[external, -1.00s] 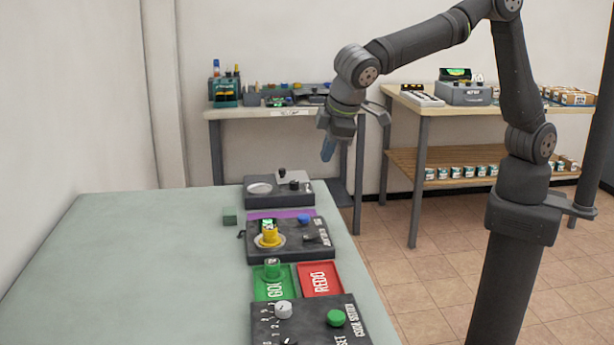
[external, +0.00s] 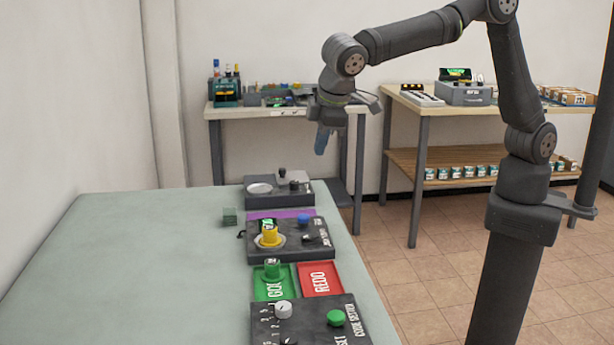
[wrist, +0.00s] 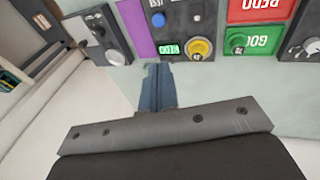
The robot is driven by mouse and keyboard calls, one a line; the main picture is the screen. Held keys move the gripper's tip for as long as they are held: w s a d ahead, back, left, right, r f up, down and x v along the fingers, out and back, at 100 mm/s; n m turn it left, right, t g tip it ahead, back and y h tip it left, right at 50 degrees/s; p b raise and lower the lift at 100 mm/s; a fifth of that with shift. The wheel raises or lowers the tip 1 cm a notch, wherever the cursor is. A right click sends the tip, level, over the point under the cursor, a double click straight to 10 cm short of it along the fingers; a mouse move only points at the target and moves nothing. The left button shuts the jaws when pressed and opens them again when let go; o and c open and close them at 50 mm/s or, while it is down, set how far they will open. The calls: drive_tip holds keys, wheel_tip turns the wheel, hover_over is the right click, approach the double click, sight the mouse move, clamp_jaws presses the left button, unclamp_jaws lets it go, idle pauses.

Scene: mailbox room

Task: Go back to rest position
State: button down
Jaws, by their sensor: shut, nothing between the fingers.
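My gripper (external: 321,142) hangs in the air above the far right end of the green-grey table (external: 150,250), pointing down. Its blue-grey fingers are shut with nothing between them; they also show in the wrist view (wrist: 155,88). It is clear of the devices on the table.
Along the table's right edge stand a far device with a white disc (external: 260,188), a dark device with a yellow knob (external: 270,236), a green tray (external: 266,290) holding a green cylinder (external: 272,268), a red tray (external: 320,279) and a near panel with a green button (external: 336,317).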

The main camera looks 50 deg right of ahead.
drive_tip(key=shift+w+a+f, duration=0.1)
drive_tip(key=shift+w+f, duration=0.7)
drive_tip(key=shift+w, duration=0.05)
